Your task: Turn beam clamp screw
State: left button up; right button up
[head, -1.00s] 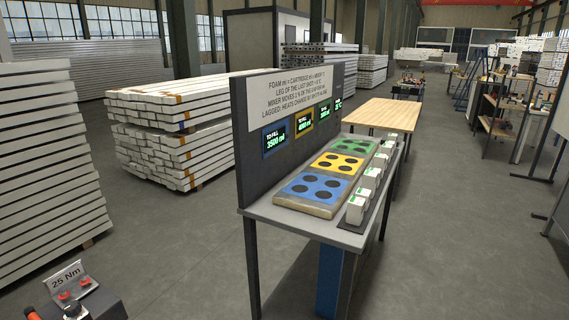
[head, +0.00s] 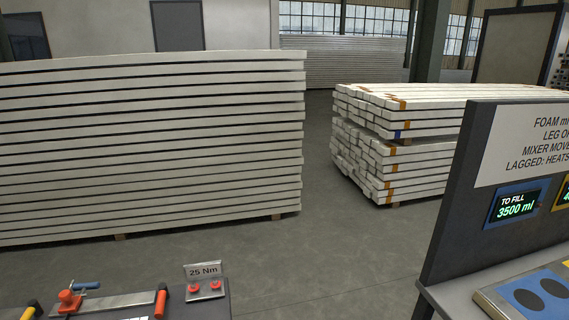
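A cart or bench top at the bottom left carries what looks like a bar clamp (head: 115,300) with a grey bar and orange-red parts. A red knob-like part with a blue piece (head: 70,298) sits at its left, and an orange handle with a black tip (head: 161,301) stands at its right. I cannot tell for sure which part is the beam clamp screw. Neither of my grippers shows.
A foam station with a dark panel (head: 470,180), a "TO FILL 3500 ml" display (head: 517,205) and a blue pad (head: 540,294) stands at the right. White beam stacks (head: 150,150) (head: 400,140) stand behind. Grey floor (head: 320,265) between is clear.

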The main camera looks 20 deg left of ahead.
aim_at(84, 287)
jog(key=i+u, duration=0.2)
jog(key=u, duration=0.25)
jog(key=i+u, duration=0.15)
jog(key=u, duration=0.25)
jog(key=i+l+u, duration=0.15)
jog(key=u, duration=0.3)
jog(key=i+l+u, duration=0.15)
jog(key=u, duration=0.3)
jog(key=l, duration=0.1)
